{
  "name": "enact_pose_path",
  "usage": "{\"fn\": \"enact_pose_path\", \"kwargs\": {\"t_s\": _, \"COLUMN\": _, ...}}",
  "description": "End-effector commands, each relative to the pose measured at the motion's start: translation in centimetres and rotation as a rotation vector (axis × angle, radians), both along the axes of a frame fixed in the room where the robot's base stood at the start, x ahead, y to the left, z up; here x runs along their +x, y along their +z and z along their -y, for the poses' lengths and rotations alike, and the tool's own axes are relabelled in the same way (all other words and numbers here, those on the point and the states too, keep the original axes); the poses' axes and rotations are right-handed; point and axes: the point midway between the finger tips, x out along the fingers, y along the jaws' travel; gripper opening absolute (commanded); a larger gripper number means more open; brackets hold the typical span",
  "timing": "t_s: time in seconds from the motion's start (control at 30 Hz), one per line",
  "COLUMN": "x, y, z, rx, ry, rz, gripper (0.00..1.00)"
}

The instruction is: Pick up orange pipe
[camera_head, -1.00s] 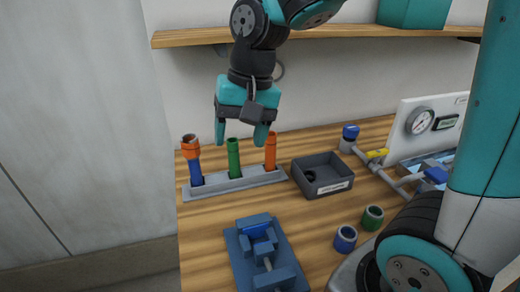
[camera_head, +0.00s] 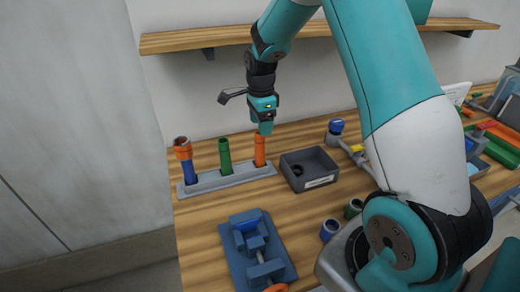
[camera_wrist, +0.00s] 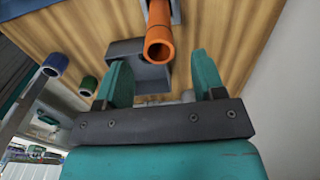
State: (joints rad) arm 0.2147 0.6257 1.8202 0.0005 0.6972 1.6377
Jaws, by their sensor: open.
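The orange pipe (camera_head: 260,152) stands upright in the right slot of a grey rack (camera_head: 228,180) in the head view. My gripper (camera_head: 265,128) is just above the pipe's top, seen nearly edge-on. In the wrist view the orange pipe (camera_wrist: 159,30) points its hollow end towards the camera. Its end appears between the two teal fingers of my gripper (camera_wrist: 160,62), with space on both sides. The gripper is open and holds nothing. The pipe's lower end is hidden in the rack.
A green pipe (camera_head: 225,155) and a blue pipe (camera_head: 188,172) with an orange fitting (camera_head: 182,148) stand in the same rack. A grey bin (camera_head: 309,169) is close on the right. A blue vise (camera_head: 255,250) sits in front. A shelf (camera_head: 220,40) runs above.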

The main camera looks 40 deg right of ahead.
Motion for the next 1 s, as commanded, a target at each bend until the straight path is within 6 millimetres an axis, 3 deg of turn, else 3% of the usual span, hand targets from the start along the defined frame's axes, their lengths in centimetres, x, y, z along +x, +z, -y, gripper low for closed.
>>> {"fn": "enact_pose_path", "kwargs": {"t_s": 0.27, "x": 0.0, "y": -2.3, "z": -0.1, "rx": 0.0, "ry": 0.002, "rz": -0.001, "gripper": 0.63}}
{"fn": "enact_pose_path", "kwargs": {"t_s": 0.6, "x": 0.0, "y": -6.8, "z": -0.3, "rx": 0.0, "ry": 0.002, "rz": 0.0, "gripper": 0.63}}
{"fn": "enact_pose_path", "kwargs": {"t_s": 0.87, "x": 0.1, "y": -7.2, "z": -0.3, "rx": 0.001, "ry": 0.002, "rz": 0.001, "gripper": 0.63}}
{"fn": "enact_pose_path", "kwargs": {"t_s": 1.0, "x": 0.1, "y": -7.2, "z": -0.3, "rx": 0.001, "ry": 0.002, "rz": 0.001, "gripper": 0.31}}
